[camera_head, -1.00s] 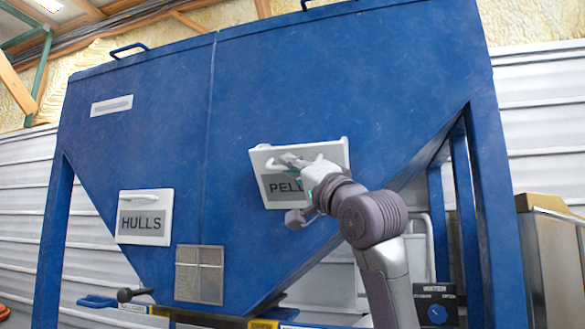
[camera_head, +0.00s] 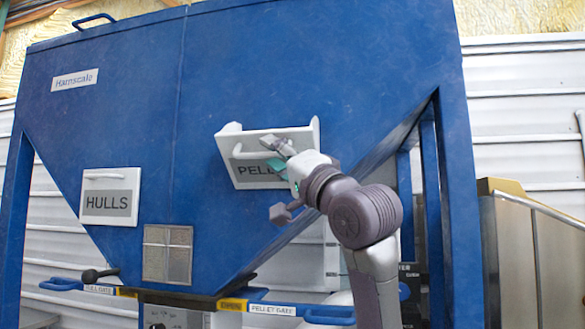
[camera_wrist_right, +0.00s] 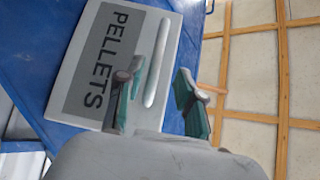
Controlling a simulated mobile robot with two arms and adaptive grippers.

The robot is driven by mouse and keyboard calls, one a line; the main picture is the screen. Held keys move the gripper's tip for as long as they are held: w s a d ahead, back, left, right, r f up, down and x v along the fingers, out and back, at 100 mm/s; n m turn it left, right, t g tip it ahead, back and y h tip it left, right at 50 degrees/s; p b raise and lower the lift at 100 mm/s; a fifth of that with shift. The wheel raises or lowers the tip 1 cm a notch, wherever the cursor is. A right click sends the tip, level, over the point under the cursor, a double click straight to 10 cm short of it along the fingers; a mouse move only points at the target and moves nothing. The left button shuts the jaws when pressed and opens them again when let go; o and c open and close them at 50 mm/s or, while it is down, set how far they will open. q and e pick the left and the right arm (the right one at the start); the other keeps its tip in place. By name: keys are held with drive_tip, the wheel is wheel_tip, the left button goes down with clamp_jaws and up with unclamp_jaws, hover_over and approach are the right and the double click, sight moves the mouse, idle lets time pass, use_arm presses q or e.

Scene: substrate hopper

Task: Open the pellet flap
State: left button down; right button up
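The white pellet flap (camera_head: 232,173) on the blue hopper is tilted out at its top, with raised side cheeks showing at its upper corners. Its "PELLETS" label is partly hidden by my right gripper in the head view. In the right wrist view the flap (camera_wrist_right: 62,108) fills the left half, with its white bar handle (camera_wrist_right: 158,65) along one edge. My right gripper (camera_head: 272,154) is at the flap's upper part. Its fingers (camera_wrist_right: 158,88) are spread, one over the panel and one beyond the handle's edge; the handle appears between them, not clamped. My left gripper is not in view.
A closed-looking "HULLS" flap (camera_head: 110,178) and a metal grille (camera_head: 167,255) are on the hopper's left. The blue-handled pellet gate (camera_head: 272,309) and hull gate (camera_head: 99,288) lie below. A steel cabinet (camera_head: 510,245) stands right, beyond the hopper's leg (camera_head: 460,200).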

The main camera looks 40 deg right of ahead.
drive_tip(key=v, duration=0.7)
drive_tip(key=shift+s, duration=0.15)
drive_tip(key=shift+c, duration=0.3)
